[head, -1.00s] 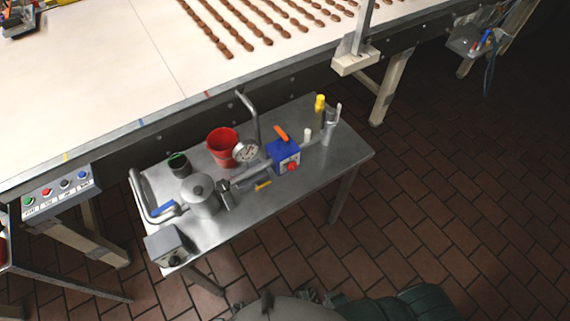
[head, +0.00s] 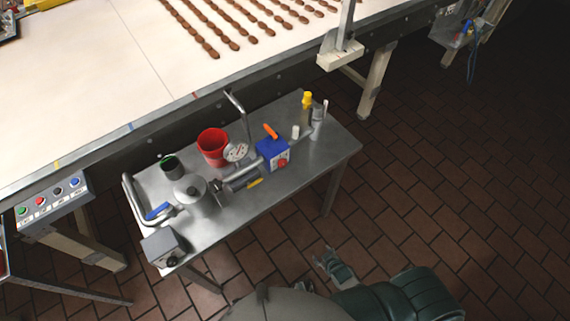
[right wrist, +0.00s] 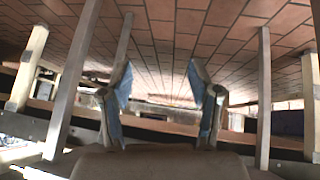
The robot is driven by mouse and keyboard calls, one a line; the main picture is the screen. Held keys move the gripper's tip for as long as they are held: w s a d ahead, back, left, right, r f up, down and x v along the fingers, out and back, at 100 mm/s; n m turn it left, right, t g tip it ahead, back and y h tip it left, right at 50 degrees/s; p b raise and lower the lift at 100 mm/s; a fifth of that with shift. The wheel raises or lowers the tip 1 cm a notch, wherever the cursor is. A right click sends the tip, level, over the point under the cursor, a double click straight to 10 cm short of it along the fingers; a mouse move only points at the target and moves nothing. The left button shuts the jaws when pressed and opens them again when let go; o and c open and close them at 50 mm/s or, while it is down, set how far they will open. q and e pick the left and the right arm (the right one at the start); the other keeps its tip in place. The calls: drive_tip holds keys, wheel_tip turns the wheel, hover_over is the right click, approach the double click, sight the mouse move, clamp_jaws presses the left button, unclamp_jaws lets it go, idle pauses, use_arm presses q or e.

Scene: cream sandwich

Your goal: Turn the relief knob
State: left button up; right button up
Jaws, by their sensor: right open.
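A blue box (head: 272,152) with a red knob (head: 282,162) on its front and an orange lever (head: 270,131) on top stands on the steel side table. A grey box (head: 162,246) with a dark knob (head: 168,257) sits at the table's near left corner. I cannot tell which of these knobs is the relief knob. My right gripper (head: 328,260) is in front of the table, over the floor, apart from everything on it. In the right wrist view its two blue-padded fingers (right wrist: 160,84) are spread with nothing between them. My left gripper does not show.
The steel table (head: 245,205) also holds a red bucket (head: 212,148), a pressure gauge (head: 236,152), a metal pot (head: 193,196) and a yellow-capped bottle (head: 306,110). The conveyor (head: 100,80) runs behind it. The tiled floor at right is clear.

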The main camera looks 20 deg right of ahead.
drive_tip(key=w+r+n+t+y+p, duration=0.1)
drive_tip(key=w+r+t, duration=0.3)
drive_tip(key=r, duration=0.5)
drive_tip(key=w+r+n+t+y+p, duration=0.1)
drive_tip(key=w+r+n+t, duration=0.1)
drive_tip(key=w+r, duration=0.5)
drive_tip(key=n+t+y+p, duration=0.2)
drive_tip(key=n+t+y, duration=0.1)
drive_tip(key=y, duration=0.1)
approach(284, 165)
drive_tip(key=x, duration=0.8)
drive_tip(key=shift+w, duration=0.25)
drive_tip(key=shift+w+a, duration=0.25)
drive_tip(key=shift+w, duration=0.2)
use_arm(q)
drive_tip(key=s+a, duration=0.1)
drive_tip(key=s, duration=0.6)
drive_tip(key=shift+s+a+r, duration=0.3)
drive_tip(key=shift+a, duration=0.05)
use_arm(e)
drive_tip(key=c, duration=1.2)
